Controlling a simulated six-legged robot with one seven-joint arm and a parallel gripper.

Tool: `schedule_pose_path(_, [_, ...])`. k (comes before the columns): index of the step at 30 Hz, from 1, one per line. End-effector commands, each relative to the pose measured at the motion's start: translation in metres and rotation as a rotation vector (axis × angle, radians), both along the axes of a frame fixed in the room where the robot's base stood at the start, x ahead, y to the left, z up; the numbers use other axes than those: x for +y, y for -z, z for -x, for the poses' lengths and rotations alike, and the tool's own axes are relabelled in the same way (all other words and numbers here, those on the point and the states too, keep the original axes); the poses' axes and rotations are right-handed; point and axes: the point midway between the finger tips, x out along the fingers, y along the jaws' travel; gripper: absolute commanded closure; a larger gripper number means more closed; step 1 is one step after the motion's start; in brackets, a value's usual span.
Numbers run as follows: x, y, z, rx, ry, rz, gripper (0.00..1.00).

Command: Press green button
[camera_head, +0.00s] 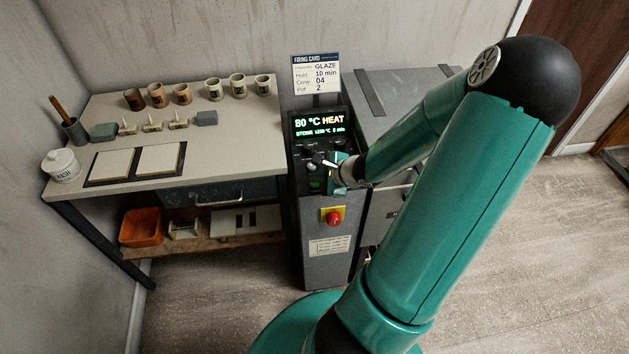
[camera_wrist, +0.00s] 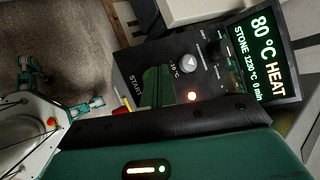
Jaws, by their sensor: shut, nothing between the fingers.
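The green button (camera_head: 315,184) shows as a small dim green patch low on the kiln control panel (camera_head: 297,170). My gripper (camera_head: 333,166) is over the right part of this panel, close to its face. In the wrist view the shut green fingers (camera_wrist: 158,86) stand over the panel beside the START label. The button is not clearly seen there, and the fingers seem to cover its place. I cannot tell whether they touch it. The display (camera_head: 319,126) reads 80 °C HEAT and STONE 1230 °C 0 min.
A red emergency stop (camera_head: 334,217) on yellow is lower on the pedestal. A firing card (camera_head: 316,75) stands above. A table (camera_head: 235,135) with cups is left.

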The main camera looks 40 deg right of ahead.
Motion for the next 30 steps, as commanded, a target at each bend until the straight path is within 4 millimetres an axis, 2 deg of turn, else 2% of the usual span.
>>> schedule_pose_path(12, [0.0,-0.016,0.0,0.001,0.0,0.003,1.0])
schedule_pose_path(24, [0.0,-0.019,0.0,0.001,0.0,0.001,1.0])
schedule_pose_path(30, [-0.001,-0.035,0.0,-0.001,0.0,0.005,1.0])
